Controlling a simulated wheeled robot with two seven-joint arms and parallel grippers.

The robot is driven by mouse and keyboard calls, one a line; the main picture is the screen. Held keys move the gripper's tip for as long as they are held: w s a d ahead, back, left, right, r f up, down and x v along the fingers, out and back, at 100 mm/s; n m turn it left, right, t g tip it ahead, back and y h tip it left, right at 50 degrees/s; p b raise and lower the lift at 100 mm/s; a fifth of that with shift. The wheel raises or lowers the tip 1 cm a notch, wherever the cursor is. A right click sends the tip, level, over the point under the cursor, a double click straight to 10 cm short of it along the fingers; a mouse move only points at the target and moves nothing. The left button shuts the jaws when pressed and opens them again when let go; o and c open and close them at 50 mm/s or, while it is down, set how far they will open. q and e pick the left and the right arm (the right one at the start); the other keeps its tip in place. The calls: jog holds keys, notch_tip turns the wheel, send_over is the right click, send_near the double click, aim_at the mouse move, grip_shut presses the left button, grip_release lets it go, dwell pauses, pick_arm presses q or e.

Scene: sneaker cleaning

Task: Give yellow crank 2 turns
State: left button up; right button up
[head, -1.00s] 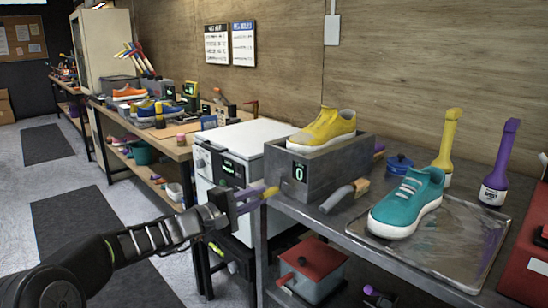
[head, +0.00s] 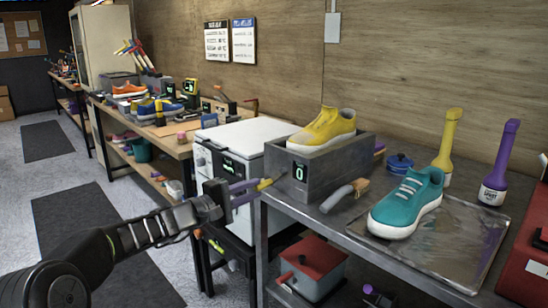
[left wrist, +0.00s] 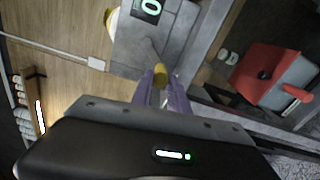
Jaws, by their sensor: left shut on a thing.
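The grey box (head: 336,157) stands on the metal table and carries a counter display (head: 299,173) reading 0. The yellow crank (head: 264,184) is at the box's left front side, and only its small yellow handle shows clearly. My left gripper (head: 258,189), with purple fingers, is shut on that handle. In the left wrist view the yellow crank handle (left wrist: 160,74) sits between the fingertips of my left gripper (left wrist: 161,84), close to the box (left wrist: 150,45). The crank's arm is mostly hidden. My right gripper is not in view.
A yellow shoe (head: 325,130) sits on the box. A grey-handled brush (head: 345,195) lies before it. A teal shoe (head: 407,203) stands on a metal tray (head: 470,240).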

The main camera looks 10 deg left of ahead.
pick_arm(q)
jog(key=shift+d+r, duration=0.2)
jog(key=shift+r, duration=0.15)
jog(key=shift+w+a+r+p, duration=0.2)
jog(key=shift+a+r+p, duration=0.1)
jog(key=shift+r+p, duration=0.3)
jog(key=shift+r, duration=0.15)
jog(key=shift+w+a+r+p, duration=0.25)
jog(key=shift+a+r+p, duration=0.15)
jog(key=shift+r, duration=0.2)
jog(key=shift+a+r+p, duration=0.1)
jog(key=shift+r+p, duration=0.35)
jog(key=shift+r, duration=0.4)
